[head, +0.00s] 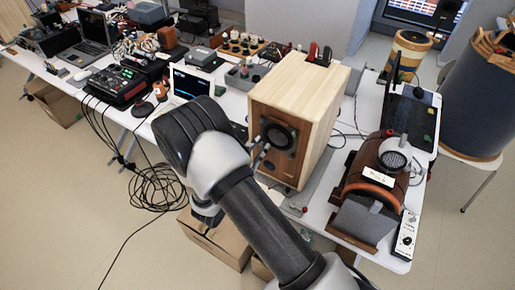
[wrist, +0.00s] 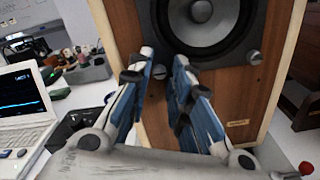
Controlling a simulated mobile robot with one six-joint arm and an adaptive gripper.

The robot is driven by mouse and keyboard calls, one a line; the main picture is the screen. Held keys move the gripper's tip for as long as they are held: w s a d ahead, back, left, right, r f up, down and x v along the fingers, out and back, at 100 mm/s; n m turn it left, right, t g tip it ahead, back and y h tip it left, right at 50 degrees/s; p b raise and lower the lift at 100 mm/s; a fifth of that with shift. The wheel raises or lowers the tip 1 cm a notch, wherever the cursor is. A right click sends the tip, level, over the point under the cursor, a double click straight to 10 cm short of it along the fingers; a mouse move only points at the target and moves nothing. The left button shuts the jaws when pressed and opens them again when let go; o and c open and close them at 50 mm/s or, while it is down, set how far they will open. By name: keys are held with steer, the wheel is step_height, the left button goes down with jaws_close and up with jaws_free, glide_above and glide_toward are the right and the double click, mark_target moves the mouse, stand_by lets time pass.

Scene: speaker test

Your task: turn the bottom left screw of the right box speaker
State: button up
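The box speaker (head: 325,95) is a light wooden cabinet with a brown front, standing on the table. In the wrist view its front panel (wrist: 255,95) fills the middle, with the grey round driver (wrist: 205,22) at the top. The bottom left screw (wrist: 159,72) is a small grey head at the driver's lower left edge. Another screw (wrist: 254,57) sits at the lower right. My gripper (wrist: 163,62) is open, its blue-and-white fingers on either side of the bottom left screw; I cannot tell whether they touch it. In the head view my arm partly hides my gripper (head: 259,149).
A white laptop (wrist: 22,110) stands left of the speaker. A brown barrel-shaped device (head: 375,165) stands close on the right. A red-tipped lever (wrist: 304,168) is low at the right. Cables (head: 155,187) lie coiled on the floor.

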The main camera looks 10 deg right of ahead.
steer(key=shift+o, duration=0.9)
steer(key=v, duration=1.2)
steer(key=shift+r, duration=0.15)
